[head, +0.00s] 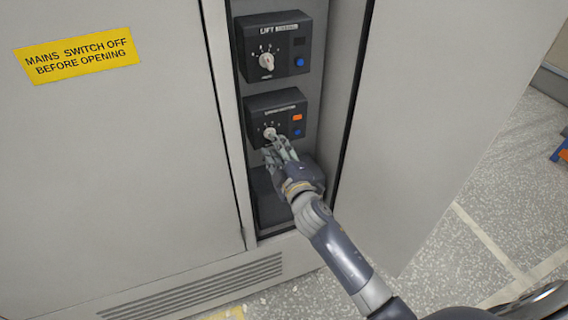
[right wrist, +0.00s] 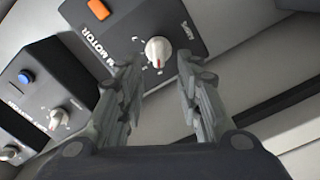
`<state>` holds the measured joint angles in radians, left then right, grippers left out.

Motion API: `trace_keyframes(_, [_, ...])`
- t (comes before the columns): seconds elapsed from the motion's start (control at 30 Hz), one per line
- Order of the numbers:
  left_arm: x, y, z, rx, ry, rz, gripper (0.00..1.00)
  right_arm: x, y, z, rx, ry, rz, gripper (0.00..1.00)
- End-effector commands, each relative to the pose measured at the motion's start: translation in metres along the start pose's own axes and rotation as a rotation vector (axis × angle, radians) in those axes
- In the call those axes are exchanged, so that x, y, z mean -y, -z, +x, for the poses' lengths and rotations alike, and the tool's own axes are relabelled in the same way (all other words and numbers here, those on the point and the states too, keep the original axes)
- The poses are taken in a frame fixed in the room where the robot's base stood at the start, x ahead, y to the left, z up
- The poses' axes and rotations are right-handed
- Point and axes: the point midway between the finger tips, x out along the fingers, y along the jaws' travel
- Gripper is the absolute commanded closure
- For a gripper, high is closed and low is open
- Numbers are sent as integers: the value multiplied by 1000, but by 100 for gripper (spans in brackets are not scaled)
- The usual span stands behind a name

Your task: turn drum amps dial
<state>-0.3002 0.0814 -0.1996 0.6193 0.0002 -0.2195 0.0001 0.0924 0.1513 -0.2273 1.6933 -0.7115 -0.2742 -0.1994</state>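The drum amps dial is a pale knob on a dark panel. It shows in the head view (head: 270,133) on the lower panel in the cabinet, and in the right wrist view (right wrist: 158,52), where "M MOTOR" and "AMPS" are partly legible. My right gripper (head: 279,150) is just in front of this knob. In the right wrist view its fingers (right wrist: 159,65) are open, one on each side of the knob, with visible gaps. I cannot tell how far the fingertips are from the panel face. My left gripper is not in view.
A second panel (head: 298,24) with a pale knob (head: 267,61) and a blue button sits above. An orange light (head: 297,117) is on the lower panel. The open cabinet door (head: 440,110) stands right of the arm; a closed door (head: 110,170) with a yellow sign is at left.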

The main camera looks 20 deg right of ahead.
Motion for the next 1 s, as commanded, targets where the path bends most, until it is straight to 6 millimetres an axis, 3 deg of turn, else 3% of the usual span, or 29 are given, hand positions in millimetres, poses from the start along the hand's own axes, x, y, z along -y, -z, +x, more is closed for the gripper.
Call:
trace_keyframes(0.2, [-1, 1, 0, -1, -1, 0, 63, 1, -1, -45, 2, 2, 1, 68])
trace_keyframes(0.4, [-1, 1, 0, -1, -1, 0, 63, 0, 0, -69, 1, 1, -1, 68])
trace_keyframes(1.0, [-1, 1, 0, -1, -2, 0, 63, 0, 0, -76, 1, 0, 0, 68])
